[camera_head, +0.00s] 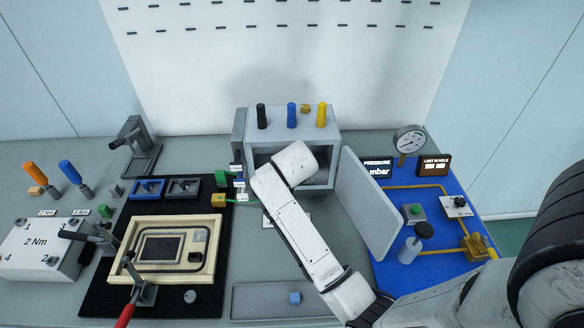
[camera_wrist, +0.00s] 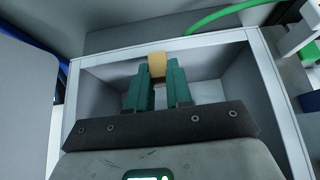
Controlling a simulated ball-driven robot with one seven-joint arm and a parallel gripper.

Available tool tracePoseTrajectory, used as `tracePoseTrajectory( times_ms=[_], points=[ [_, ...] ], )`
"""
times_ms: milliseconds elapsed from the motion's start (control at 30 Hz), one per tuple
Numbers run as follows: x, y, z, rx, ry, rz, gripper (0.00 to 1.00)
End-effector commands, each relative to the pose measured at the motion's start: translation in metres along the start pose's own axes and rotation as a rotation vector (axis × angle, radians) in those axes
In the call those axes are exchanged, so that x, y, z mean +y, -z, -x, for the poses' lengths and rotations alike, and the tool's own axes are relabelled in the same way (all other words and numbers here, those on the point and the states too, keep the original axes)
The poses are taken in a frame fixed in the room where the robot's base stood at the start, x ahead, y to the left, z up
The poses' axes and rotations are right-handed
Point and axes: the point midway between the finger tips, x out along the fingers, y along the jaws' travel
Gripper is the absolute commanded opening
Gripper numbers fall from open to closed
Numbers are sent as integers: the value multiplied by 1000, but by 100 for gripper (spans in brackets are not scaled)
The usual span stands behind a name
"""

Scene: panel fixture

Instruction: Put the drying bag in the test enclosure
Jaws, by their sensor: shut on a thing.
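The test enclosure (camera_head: 334,150) is a grey box at the back middle of the bench, with its door (camera_head: 375,200) swung open to the right. My white arm reaches to the opening, and its end hides the gripper and part of the interior in the head view. In the wrist view my gripper (camera_wrist: 157,75) points into the enclosure (camera_wrist: 258,60), its green fingers inside the frame of the opening. The fingers are shut on a small tan piece, seemingly the drying bag (camera_wrist: 157,64), at their tips. Whether it touches an inner wall or floor I cannot tell.
Black, blue (camera_head: 292,115) and yellow knobs stand on the enclosure's top.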

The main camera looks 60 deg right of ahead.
Motion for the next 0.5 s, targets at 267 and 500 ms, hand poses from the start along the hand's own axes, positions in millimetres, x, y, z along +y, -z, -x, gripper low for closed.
tracePoseTrajectory(
  times_ms=[267, 500],
  points=[
    [0, 22, -13, 0, 0, -2, 0],
    [0, 35, -35, -4, -1, 2, 0]
  ],
)
